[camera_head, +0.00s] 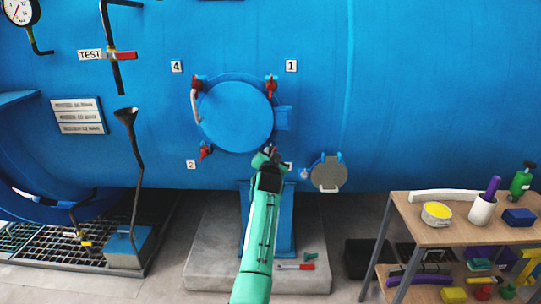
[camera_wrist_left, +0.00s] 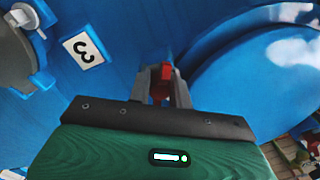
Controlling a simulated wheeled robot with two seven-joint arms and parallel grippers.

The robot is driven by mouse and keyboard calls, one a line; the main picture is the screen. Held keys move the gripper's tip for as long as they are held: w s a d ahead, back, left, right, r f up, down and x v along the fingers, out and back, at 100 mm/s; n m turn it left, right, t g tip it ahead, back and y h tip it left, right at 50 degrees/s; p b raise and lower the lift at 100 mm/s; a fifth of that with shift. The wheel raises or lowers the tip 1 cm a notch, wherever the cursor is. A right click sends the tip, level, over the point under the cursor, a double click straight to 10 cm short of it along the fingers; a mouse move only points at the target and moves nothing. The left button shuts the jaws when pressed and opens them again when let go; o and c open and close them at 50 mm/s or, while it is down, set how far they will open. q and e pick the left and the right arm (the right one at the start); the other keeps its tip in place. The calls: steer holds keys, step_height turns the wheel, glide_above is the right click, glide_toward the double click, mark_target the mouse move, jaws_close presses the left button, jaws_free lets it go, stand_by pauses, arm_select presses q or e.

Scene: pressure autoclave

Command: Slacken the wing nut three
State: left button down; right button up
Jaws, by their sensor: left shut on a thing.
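The round blue door (camera_head: 235,117) on the blue vessel has red wing nuts around its rim. One is by label 4 (camera_head: 176,66), one by label 1 (camera_head: 291,66), one by label 2 (camera_head: 191,165). My left gripper (camera_head: 268,158) is at the lower right of the door, in front of wing nut three and partly covering its label. In the left wrist view the gripper (camera_wrist_left: 163,88) is shut on the red wing nut three (camera_wrist_left: 166,70), right of label 3 (camera_wrist_left: 82,48). The nut is mostly hidden by the fingers. My right gripper is out of view.
A small grey round cover (camera_head: 329,174) is right of the door. A wooden shelf table (camera_head: 400,207) with a mug, a yellow-filled tin and a green bottle stands at right. A red-handled tool (camera_head: 296,267) lies on the concrete plinth (camera_head: 205,265). A grating and black funnel are at left.

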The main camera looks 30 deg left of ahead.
arm_select(q)
steer(key=shift+f, duration=0.15)
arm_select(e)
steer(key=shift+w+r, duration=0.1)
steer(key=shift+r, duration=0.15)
arm_select(q)
steer(key=c, duration=1.3)
jaws_free()
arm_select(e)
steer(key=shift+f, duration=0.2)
arm_select(q)
steer(key=v, duration=1.4)
steer(key=shift+w, duration=0.1)
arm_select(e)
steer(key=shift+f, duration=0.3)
